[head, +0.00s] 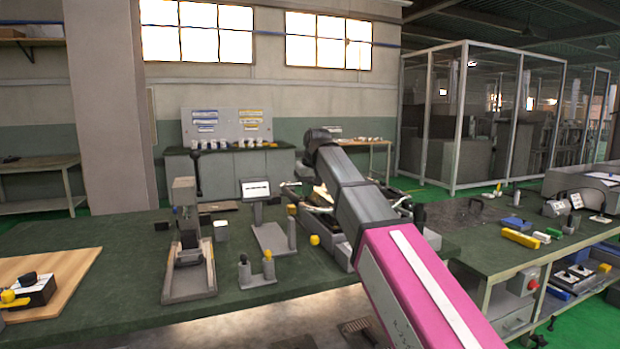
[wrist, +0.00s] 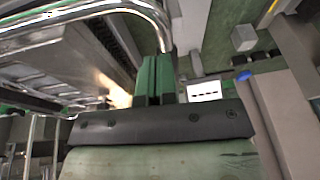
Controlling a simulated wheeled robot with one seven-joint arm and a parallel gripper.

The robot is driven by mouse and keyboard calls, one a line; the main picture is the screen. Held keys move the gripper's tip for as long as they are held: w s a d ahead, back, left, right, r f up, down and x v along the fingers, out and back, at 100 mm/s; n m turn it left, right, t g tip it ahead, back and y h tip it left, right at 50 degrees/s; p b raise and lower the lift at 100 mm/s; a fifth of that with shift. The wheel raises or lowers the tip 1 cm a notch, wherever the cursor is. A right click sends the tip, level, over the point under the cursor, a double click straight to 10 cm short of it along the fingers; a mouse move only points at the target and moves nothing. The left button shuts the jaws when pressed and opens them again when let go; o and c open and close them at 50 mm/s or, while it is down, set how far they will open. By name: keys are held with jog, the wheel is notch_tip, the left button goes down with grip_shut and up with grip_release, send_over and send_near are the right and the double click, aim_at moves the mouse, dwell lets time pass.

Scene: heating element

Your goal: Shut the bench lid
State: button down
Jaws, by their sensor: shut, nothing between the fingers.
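My gripper (wrist: 154,68) shows in the wrist view as two green fingers pressed together, with nothing between them. Its tips are close to the end of a curved chrome handle (wrist: 130,7); I cannot tell whether they touch. The handle runs along a grey metal unit (wrist: 45,65) on the left of that view, with a warm glow near the fingers. In the head view the grey unit (head: 337,248) sits on the green bench, largely hidden behind my arm. My gripper is hidden there too. Which part is the lid, and its angle, I cannot tell.
Left of the unit on the bench stand a grey press-like device (head: 190,250), a small display on a stand (head: 256,190) and small posts with yellow caps (head: 268,268). A wooden board (head: 70,262) lies far left. A second bench (head: 485,240) stands right.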

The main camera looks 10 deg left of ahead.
jog(key=shift+s+a+f, duration=0.1)
jog(key=shift+a+f, duration=0.05)
jog(key=shift+f, duration=0.4)
jog(key=shift+s+a+f, duration=0.1)
jog(key=shift+f, duration=0.4)
